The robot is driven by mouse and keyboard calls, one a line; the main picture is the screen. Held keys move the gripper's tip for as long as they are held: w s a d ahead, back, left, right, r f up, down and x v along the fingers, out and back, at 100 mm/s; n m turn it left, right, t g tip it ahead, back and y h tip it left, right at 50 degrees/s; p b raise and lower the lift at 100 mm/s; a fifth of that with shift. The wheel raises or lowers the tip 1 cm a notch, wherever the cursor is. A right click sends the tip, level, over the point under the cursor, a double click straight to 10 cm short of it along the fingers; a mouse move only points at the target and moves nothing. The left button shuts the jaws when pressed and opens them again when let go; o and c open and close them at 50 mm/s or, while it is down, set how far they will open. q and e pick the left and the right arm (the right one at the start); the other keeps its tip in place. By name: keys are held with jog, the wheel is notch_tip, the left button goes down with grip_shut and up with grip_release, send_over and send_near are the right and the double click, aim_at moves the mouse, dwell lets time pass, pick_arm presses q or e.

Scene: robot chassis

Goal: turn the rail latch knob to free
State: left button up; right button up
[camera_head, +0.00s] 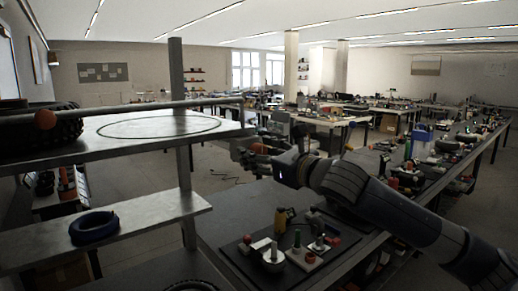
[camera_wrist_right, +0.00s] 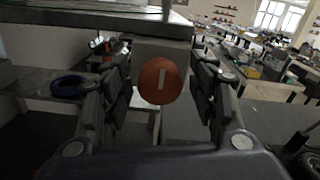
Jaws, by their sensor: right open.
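The rail latch knob (camera_wrist_right: 160,80) is a round orange-brown knob with a short, nearly upright pale mark on its face. It sits between the two fingers of my right gripper (camera_wrist_right: 161,88), which is open, with a gap on each side in the right wrist view. In the head view my right gripper (camera_head: 246,147) is at the right end of the upper shelf, and a part of the orange knob (camera_head: 258,148) shows by the fingers. My left gripper is not in view.
A blue ring (camera_head: 94,227) lies on the lower shelf (camera_head: 160,215). A dark tray (camera_head: 325,250) with small parts stands below my right arm.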

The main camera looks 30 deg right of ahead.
jog(key=shift+w, duration=0.1)
jog(key=c, duration=1.1)
jog(key=shift+o, duration=0.2)
jog(key=shift+r, duration=0.1)
jog(key=m+p, duration=0.2)
jog(key=m, duration=0.1)
jog(key=shift+m, duration=0.3)
jog(key=m+p, duration=0.2)
jog(key=m, duration=0.2)
jog(key=shift+m, duration=0.3)
jog(key=m, duration=0.4)
jog(key=shift+m, duration=0.3)
jog(key=m, duration=0.5)
jog(key=shift+m, duration=0.3)
